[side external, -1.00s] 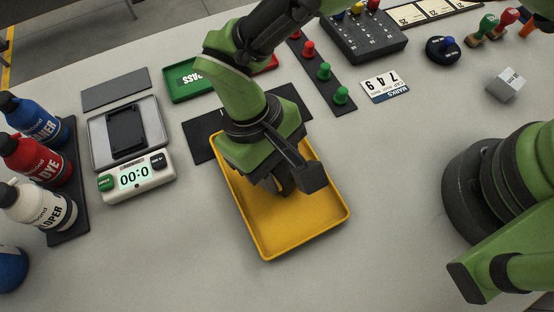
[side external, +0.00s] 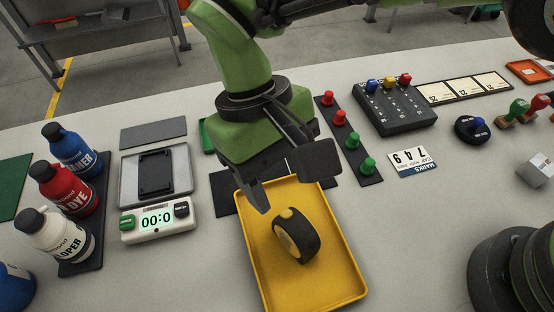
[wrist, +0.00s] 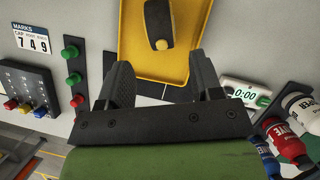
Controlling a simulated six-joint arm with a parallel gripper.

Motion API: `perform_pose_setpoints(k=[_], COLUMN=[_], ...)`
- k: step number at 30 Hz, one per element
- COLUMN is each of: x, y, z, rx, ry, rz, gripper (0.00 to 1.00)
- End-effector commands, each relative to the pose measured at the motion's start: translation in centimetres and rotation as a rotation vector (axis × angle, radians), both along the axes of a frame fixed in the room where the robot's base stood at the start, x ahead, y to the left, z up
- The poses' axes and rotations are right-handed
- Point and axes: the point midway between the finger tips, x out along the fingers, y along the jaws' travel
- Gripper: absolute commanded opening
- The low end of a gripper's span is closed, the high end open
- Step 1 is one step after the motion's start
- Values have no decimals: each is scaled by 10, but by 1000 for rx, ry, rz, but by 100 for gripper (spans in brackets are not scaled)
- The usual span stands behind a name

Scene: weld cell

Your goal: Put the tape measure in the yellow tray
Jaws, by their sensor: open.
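The tape measure (side external: 296,236), black with yellow sides, rests inside the yellow tray (side external: 340,270), near its middle. In the wrist view the tape measure (wrist: 157,22) lies on the floor of the yellow tray (wrist: 190,65), beyond my fingertips. My gripper (side external: 290,185) is open and empty, raised above the far end of the tray and apart from the tape measure. In the wrist view my gripper (wrist: 160,75) shows its two fingers spread wide with nothing between them.
A timer (side external: 158,221) and a grey tray (side external: 130,184) stand left of the yellow tray, with several bottles (side external: 72,187) further left. A dark strip with red and green pegs (side external: 352,147) and a number card (side external: 413,162) lie to the right.

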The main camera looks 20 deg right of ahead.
Motion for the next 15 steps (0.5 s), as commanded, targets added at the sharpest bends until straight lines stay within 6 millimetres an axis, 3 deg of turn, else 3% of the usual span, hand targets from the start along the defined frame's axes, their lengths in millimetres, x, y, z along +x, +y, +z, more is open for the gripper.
perform_pose_setpoints(k=[5,15], x=[5,8], y=[2,0], z=[12,19], rx=[1,7], ry=[-1,-6], rz=[-1,-10], gripper=[59,59])
